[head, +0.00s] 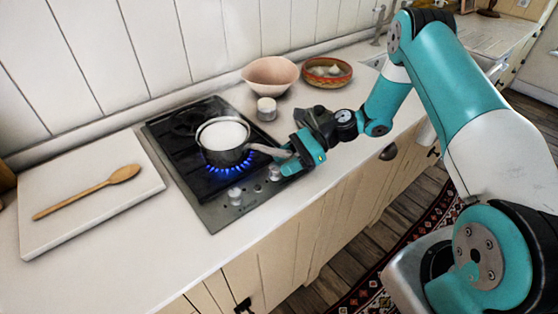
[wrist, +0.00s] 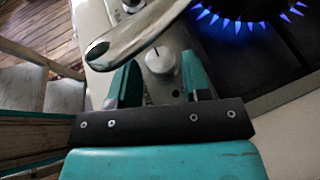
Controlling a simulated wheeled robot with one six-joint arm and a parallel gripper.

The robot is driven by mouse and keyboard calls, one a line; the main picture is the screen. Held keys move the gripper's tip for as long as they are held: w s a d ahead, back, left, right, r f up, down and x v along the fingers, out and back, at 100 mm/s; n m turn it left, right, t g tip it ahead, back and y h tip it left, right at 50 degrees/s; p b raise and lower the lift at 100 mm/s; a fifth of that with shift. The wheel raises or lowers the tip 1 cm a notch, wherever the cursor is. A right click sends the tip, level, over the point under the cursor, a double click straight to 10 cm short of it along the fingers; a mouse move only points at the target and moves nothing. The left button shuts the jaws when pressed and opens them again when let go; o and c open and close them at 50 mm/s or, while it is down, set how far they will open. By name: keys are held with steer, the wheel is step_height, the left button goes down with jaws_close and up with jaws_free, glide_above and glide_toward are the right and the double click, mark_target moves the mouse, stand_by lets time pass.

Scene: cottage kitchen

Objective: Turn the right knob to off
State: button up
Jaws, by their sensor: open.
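The right knob (head: 274,172) is a small pale dial on the hob's front control strip. My gripper (head: 285,168) is open at the knob. In the wrist view my teal fingers (wrist: 158,77) stand on either side of it, with gaps visible; its depth between them is hard to tell. The left knob (head: 235,195) is clear of the gripper. A blue flame (head: 232,170) burns under the saucepan (head: 222,140), which holds something white.
The saucepan's handle (wrist: 138,36) crosses close above the fingers and partly covers the control strip. A white jar (head: 266,108), pink bowl (head: 270,75) and patterned bowl (head: 327,72) stand behind. A wooden spoon (head: 87,192) lies on a white board (head: 60,235) at left.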

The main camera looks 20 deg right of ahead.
steer(key=shift+x, duration=1.1)
steer(key=c, duration=0.6)
steer(key=shift+c, duration=0.2)
